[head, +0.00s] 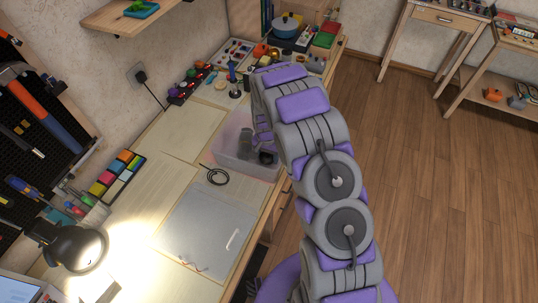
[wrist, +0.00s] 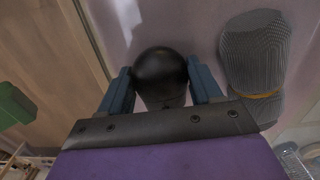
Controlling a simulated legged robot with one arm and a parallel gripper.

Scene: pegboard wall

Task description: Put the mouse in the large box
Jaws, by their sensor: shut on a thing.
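The mouse (wrist: 161,74) shows in the wrist view as a smooth black rounded thing. My gripper (wrist: 162,88) is shut on it, with one blue finger at each side. In the head view the large box (head: 226,150) is a pale translucent bin on the desk. My gripper (head: 265,145) is at the box's right part, partly hidden by my arm. A dark shape below it there looks like the mouse. Whether the mouse touches the box floor I cannot tell.
A grey ribbed thing (wrist: 254,55) with an orange band lies right of the mouse in the wrist view. A black cable (head: 216,175) lies on the desk before the box. A lit lamp (head: 76,247) stands front left. A blue pot (head: 286,26) stands at the back.

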